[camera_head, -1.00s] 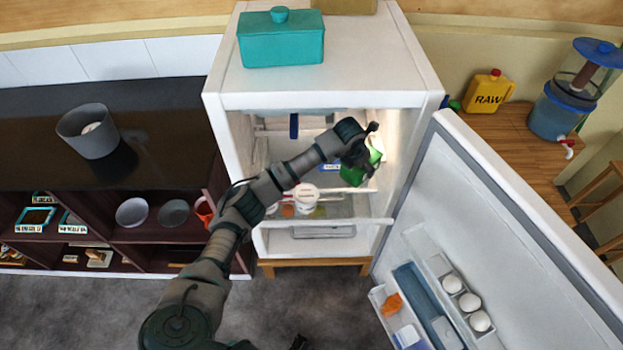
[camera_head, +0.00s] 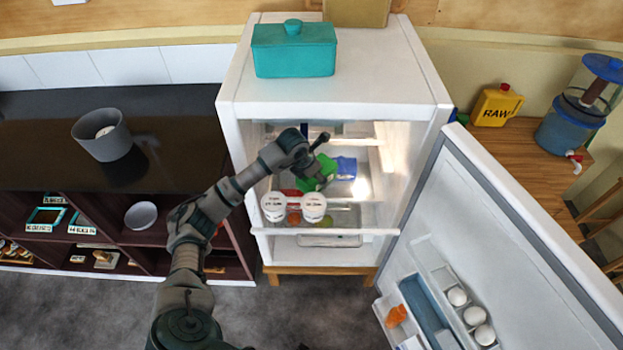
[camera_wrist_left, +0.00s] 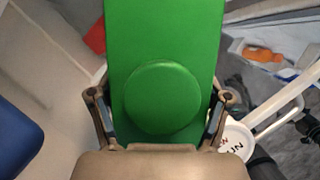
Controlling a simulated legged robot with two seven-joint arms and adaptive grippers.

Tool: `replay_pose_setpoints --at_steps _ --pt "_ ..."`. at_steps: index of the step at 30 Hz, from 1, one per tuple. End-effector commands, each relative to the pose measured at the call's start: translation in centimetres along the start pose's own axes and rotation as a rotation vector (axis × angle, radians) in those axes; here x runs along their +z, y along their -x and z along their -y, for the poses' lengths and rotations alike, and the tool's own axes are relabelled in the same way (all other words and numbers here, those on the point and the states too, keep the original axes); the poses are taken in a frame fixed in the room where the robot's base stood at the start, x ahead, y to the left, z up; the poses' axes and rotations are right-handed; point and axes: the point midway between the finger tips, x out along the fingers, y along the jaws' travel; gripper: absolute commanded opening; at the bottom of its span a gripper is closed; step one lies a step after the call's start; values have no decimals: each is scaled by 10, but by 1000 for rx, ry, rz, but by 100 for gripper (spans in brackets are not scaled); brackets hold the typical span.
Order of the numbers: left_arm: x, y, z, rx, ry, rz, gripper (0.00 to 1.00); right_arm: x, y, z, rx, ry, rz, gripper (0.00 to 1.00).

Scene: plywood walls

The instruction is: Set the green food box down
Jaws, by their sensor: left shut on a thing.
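The green food box (camera_head: 315,174) is inside the open white fridge (camera_head: 335,90). My left gripper (camera_head: 318,168) is shut on it; I cannot tell whether the box touches the shelf. In the left wrist view the green box (camera_wrist_left: 165,50), with a round raised disc, sits between the two fingers of the gripper (camera_wrist_left: 160,110). My right gripper is not in view.
Two white tubs (camera_head: 274,206) and (camera_head: 313,207) stand in front of the box, and a blue packet (camera_head: 345,168) is beside it. The open fridge door (camera_head: 520,230) is at the right. A teal lidded box (camera_head: 293,52) sits on top of the fridge.

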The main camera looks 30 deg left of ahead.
Motion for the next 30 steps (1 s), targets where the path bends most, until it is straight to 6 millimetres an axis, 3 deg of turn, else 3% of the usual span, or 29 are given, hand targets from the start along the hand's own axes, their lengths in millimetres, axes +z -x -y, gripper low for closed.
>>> replay_pose_setpoints --at_steps 3,9,17,18,20,21,30 --pt "-7 4 -9 2 0 2 27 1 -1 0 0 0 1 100" --pt "-12 -10 -7 -1 -2 1 27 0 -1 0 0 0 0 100" --pt "-12 -11 -7 0 -2 0 27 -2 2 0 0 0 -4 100" --pt "-13 -12 -7 0 -2 -2 82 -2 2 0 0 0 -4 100" --pt "-13 -12 -7 0 -2 -2 97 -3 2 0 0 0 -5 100" --pt "-13 -12 -7 0 -2 -2 100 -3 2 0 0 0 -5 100" --pt "-13 -11 -7 0 -1 -1 100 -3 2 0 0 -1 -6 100"
